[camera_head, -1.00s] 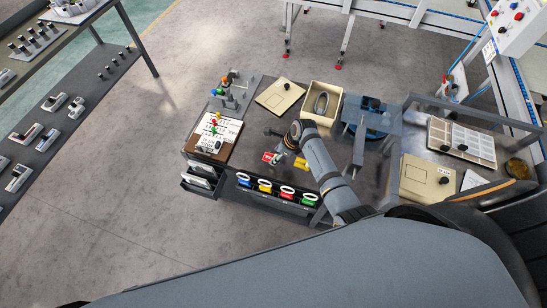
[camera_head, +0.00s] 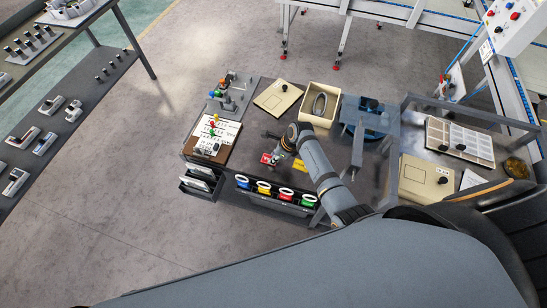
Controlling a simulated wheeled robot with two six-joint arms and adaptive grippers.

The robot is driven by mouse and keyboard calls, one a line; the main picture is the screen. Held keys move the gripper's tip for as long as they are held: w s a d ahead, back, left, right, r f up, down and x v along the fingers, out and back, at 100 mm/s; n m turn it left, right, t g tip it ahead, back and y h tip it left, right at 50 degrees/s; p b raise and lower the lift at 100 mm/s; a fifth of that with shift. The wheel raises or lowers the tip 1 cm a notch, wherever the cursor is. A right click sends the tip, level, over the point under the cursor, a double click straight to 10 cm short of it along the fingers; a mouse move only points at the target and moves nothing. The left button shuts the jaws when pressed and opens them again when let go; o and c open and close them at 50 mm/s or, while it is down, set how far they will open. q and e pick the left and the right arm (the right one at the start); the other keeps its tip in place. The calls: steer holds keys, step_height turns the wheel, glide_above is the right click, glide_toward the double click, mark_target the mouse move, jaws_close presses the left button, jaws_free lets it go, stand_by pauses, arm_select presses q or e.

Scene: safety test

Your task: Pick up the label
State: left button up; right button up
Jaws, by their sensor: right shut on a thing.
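A small red label (camera_head: 266,158) is on the dark workbench, near its front edge. My right gripper (camera_head: 275,160) reaches down over the bench and is shut on the red label, covering part of it. Whether the label is clear of the bench top cannot be told at this size. A yellow label (camera_head: 299,165) lies just to the right, partly hidden by my right arm. My left gripper is not in view.
Behind are a beige board (camera_head: 279,96) and an open beige box (camera_head: 320,104). A sign board with small coloured parts (camera_head: 213,138) is on the left. Coloured bins (camera_head: 264,189) line the bench front. A grey frame (camera_head: 392,165) stands at right.

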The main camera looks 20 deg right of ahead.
step_height(320, 180, up, 2)
steer(key=shift+w+r, duration=0.1)
steer(key=shift+r, duration=0.15)
steer(key=w+d+r+b, duration=0.4)
steer(key=w+r, duration=0.6)
steer(key=w, duration=0.3)
steer(key=shift+d+r+b, duration=0.15)
steer(key=shift+d+b, duration=0.25)
steer(key=shift+d, duration=0.15)
